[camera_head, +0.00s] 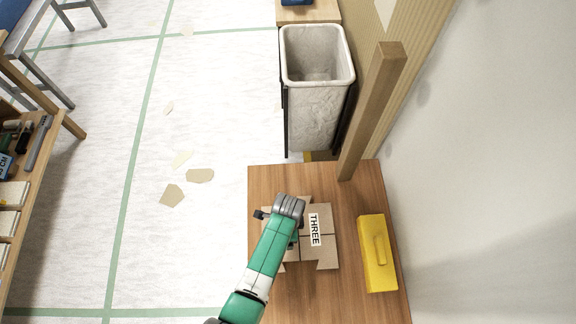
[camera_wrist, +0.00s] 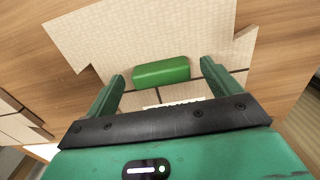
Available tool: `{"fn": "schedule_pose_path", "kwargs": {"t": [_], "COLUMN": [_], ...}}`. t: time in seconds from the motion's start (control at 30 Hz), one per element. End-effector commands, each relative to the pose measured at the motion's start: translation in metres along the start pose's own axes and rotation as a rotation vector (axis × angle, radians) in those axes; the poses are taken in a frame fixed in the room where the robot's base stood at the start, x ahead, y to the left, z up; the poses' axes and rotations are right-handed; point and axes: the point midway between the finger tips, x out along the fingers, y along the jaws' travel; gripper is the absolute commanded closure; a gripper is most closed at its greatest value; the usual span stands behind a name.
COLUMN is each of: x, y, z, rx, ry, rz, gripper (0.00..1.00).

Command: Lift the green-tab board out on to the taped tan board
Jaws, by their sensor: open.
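In the wrist view, a green tab (camera_wrist: 161,72) stands on a pale textured board (camera_wrist: 150,30) with notched, angular edges. My gripper (camera_wrist: 162,70) is open, with one finger on each side of the tab; I see a gap at each finger. Dark lines, possibly tape or seams, show on the pale surface beside and below the tab. In the head view, tan board (camera_head: 325,258) lies on the wooden table with a white "THREE" label (camera_head: 314,229) on it. My arm hides its left part and the green tab there. I cannot tell from this which layer is the taped board.
A yellow block with a handle (camera_head: 377,253) lies on the table (camera_head: 350,300) at right. A wooden post (camera_head: 372,110) rises at the table's far edge. A pale bin (camera_head: 318,110) stands beyond. A shelf (camera_head: 30,170) stands at far left; scraps lie on the floor.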

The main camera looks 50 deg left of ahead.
Motion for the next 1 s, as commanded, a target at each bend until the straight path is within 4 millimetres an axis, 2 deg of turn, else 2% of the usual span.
{"fn": "schedule_pose_path", "kwargs": {"t": [0.23,0.53,0.57,0.67,0.7,1.0], "x": [0.001,0.001,0.001,0.001,0.001,-0.011], "y": [0.0,0.0,0.0,0.0,0.0,0.0], "z": [0.0,0.0,0.0,0.0,0.0,0.0], "rx": [0.0,0.0,0.0,0.0,0.0,0.0], "ry": [0.0,0.001,0.001,0.001,0.001,0.001], "rz": [-0.001,-0.001,-0.001,-0.001,-0.001,-0.001], "gripper": [0.11,0.68,0.43,0.62,0.64,0.64]}}
